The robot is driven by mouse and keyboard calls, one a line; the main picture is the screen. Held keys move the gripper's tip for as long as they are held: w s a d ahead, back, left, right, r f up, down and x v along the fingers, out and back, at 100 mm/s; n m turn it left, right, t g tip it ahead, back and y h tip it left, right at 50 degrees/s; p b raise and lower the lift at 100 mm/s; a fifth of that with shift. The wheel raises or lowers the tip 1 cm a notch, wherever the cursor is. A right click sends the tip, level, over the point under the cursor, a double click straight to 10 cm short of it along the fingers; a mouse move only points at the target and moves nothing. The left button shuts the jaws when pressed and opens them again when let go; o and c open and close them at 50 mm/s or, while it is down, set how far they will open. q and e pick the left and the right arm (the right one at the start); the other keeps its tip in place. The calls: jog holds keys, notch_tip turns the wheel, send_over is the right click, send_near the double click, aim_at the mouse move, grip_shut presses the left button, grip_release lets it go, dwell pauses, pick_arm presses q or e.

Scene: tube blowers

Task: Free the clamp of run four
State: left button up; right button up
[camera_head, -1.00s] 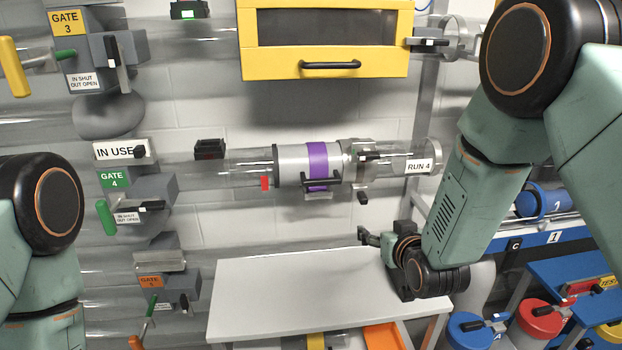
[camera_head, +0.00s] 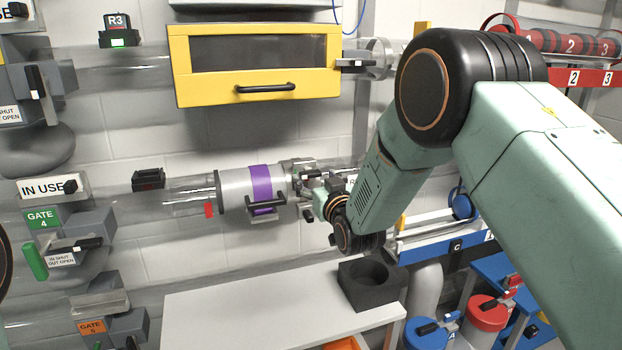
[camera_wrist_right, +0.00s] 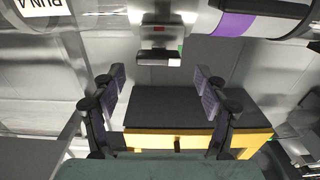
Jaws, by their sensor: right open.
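The run four tube crosses the middle of the head view and carries a grey carrier section with a purple band (camera_head: 262,186). The clamp (camera_head: 298,170) sits at that section's right end, partly hidden by my right gripper (camera_head: 317,192). In the right wrist view, the clamp's dark lever (camera_wrist_right: 160,58), with white and green marks, lies beyond and between the spread fingers of my right gripper (camera_wrist_right: 160,78). The gripper is open and empty, apart from the lever. The upside-down RUN 4 label (camera_wrist_right: 42,8) and the purple band (camera_wrist_right: 235,22) flank the clamp. My left gripper is out of view.
A yellow cabinet (camera_head: 183,90) hangs above the tube. A white table (camera_head: 230,305) below bears a black block with a round hole (camera_head: 352,287). The gate 4 unit (camera_head: 85,235) stands left. Blue and red canisters (camera_head: 488,312) are at lower right.

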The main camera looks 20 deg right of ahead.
aim_at(310, 173)
jog(key=shift+w+d+f, duration=0.15)
jog(key=shift+w, duration=1.3)
jog(key=shift+a, duration=0.2)
jog(key=shift+d, duration=0.1)
jog(key=shift+c, duration=0.3)
jog(key=c, duration=1.1)
